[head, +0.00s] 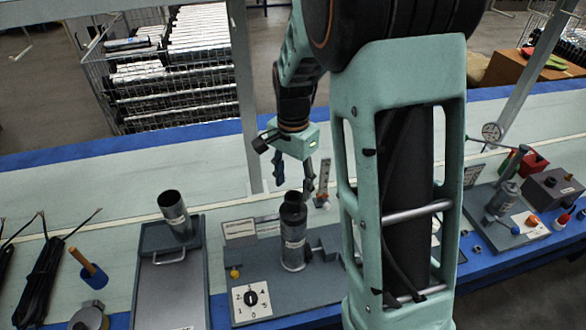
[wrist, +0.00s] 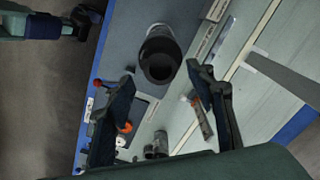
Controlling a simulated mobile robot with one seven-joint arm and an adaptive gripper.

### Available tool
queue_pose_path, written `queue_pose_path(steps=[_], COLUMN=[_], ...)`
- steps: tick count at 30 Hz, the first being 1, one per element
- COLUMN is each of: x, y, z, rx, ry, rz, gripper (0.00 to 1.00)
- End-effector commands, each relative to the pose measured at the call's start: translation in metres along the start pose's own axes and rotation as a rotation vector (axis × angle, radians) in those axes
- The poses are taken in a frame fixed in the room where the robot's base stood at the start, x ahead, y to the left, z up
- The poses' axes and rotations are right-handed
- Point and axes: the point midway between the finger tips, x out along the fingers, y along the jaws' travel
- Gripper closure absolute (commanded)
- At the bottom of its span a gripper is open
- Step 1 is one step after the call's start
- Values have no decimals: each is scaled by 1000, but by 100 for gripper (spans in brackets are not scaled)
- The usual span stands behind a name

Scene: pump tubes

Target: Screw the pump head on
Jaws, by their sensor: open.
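A grey pump tube (head: 293,245) with a narrower dark top (head: 293,204) stands upright on a grey fixture plate (head: 262,300). I cannot tell whether that top is a separate pump head. In the wrist view a cylinder with a dark round opening (wrist: 160,58) shows ahead, near the fingertips; it looks like the same tube. My gripper (head: 295,180) is open and points down, close above and behind the tube's top in the head view. In the wrist view my gripper (wrist: 160,76) has its fingers apart with nothing held between them.
A metal cylinder (head: 174,210) stands tilted on a grey stand (head: 145,285) to the left. A dial plate (head: 252,300) lies in front of the tube. My arm hides part of the bench. At right stand a pump fixture (head: 503,200) and a grey box (head: 550,188).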

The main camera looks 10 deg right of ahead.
Motion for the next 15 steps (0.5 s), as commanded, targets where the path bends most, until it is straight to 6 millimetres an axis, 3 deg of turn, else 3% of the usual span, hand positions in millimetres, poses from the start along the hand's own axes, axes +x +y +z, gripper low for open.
queue_pose_path(steps=[6, 15], x=[37, 56], y=[1, 0], z=[0, 0], rx=[0, -1], ry=[-2, 1], rz=[3, 0], gripper=[50, 50])
